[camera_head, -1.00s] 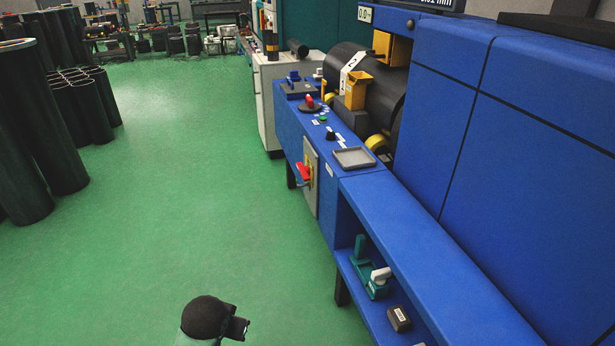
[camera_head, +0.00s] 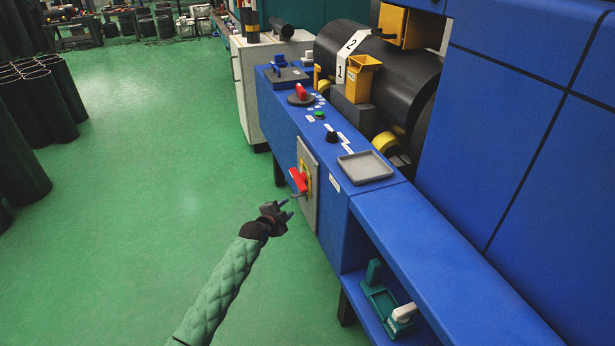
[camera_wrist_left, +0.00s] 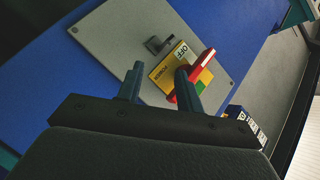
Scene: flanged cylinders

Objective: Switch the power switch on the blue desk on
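The power switch is a red rotary handle (camera_head: 298,180) on a yellow plate, fixed to a grey panel (camera_head: 309,214) on the front of the blue desk (camera_head: 334,227). In the left wrist view the red handle (camera_wrist_left: 204,62) lies slantwise across the yellow plate (camera_wrist_left: 163,74), whose printing reads POWER and OFF; a green patch shows beside it. My left gripper (camera_head: 290,206) is open and empty, just in front of and below the handle. In the left wrist view its fingers (camera_wrist_left: 160,78) are apart, and the right one overlaps part of the handle; contact cannot be told. My right gripper is not in view.
A grey tray (camera_head: 365,167), a black knob (camera_head: 331,137) and a green button (camera_head: 320,114) are on the desk top. A teal device (camera_head: 381,298) sits on the lower shelf. A dark metal bracket (camera_wrist_left: 158,45) juts from the panel beside the plate.

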